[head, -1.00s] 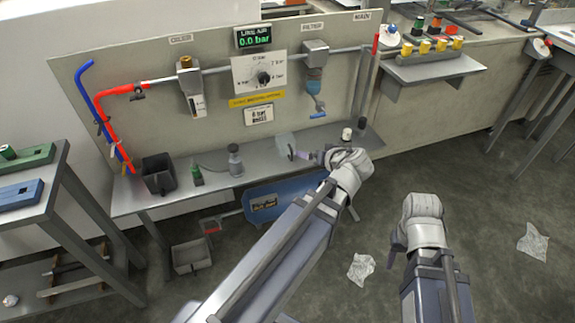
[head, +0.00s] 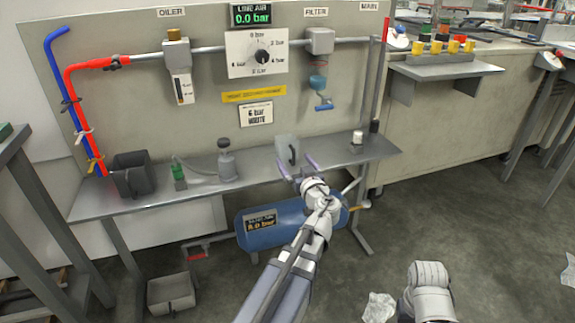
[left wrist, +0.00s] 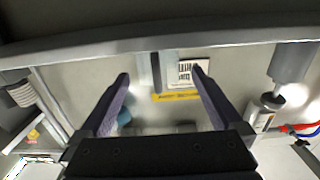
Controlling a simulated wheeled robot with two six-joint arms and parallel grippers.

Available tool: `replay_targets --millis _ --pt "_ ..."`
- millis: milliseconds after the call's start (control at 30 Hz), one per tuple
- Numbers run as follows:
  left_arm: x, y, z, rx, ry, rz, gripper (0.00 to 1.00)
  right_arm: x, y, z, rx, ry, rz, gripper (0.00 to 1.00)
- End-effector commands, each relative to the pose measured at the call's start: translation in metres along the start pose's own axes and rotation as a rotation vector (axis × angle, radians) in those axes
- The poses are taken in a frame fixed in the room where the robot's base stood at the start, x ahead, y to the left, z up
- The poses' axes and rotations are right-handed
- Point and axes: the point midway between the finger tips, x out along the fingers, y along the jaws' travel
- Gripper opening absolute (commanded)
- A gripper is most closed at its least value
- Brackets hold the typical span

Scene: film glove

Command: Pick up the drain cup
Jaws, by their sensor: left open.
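The drain cup (head: 287,150) is a small translucent cup with a dark handle.
On the bench (head: 215,195) stand a black bin (head: 132,175), a green fitting (head: 179,177), a grey bottle (head: 226,160) and a small pale-topped item (head: 356,142). The filter (head: 319,80) hangs above. A blue tank (head: 270,225) lies beneath. Crumpled paper (head: 379,307) is on the floor.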

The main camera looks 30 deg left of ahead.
Motion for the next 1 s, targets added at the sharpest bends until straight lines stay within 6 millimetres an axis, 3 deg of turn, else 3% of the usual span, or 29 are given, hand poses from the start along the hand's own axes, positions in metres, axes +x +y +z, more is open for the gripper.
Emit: replay_targets --millis 200,433,667,1000 --pt "0.003 0.0 0.0 -0.004 0.006 0.002 1.0 0.002 0.0 0.0 0.0 0.0 0.0 0.5" --pt "0.025 0.001 0.0 -0.003 0.005 0.001 1.0 0.001 0.0 0.0 0.0 0.0 0.0 0.5" --pt "0.032 0.001 0.0 -0.003 0.005 0.001 1.0 0.001 0.0 0.0 0.0 0.0 0.0 0.5" --pt "0.075 0.005 -0.003 -0.003 0.004 0.0 1.0 -0.002 0.0 0.0 0.0 0.0 0.0 0.5"
